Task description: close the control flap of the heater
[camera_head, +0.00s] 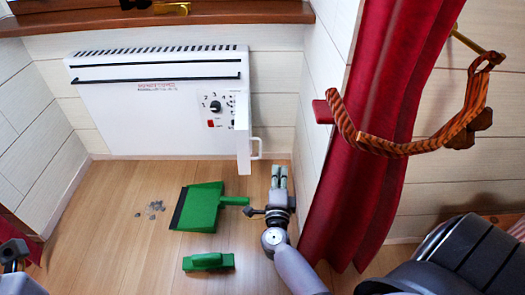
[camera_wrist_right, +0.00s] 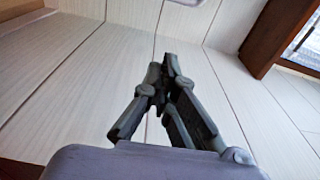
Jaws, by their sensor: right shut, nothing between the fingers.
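The white heater (camera_head: 150,100) hangs on the wall under the window sill. Its control flap (camera_head: 242,135) stands open at the heater's right end, sticking out towards me, with a small white loop handle (camera_head: 257,148) on its right side. The dial knob (camera_head: 215,106) and a red switch show beside it. My right gripper (camera_head: 279,168) is shut and empty, below and right of the handle and apart from it. In the right wrist view its fingers (camera_wrist_right: 166,68) point at pale wall boards. A part of my left arm's end (camera_head: 14,252) shows at the lower left edge; its fingers cannot be made out.
A green dustpan (camera_head: 200,207) and a green brush (camera_head: 208,262) lie on the wooden floor, with small grey bits (camera_head: 150,209) to their left. A red curtain (camera_head: 385,130) with an orange tieback (camera_head: 400,148) hangs close on the right of my right arm.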

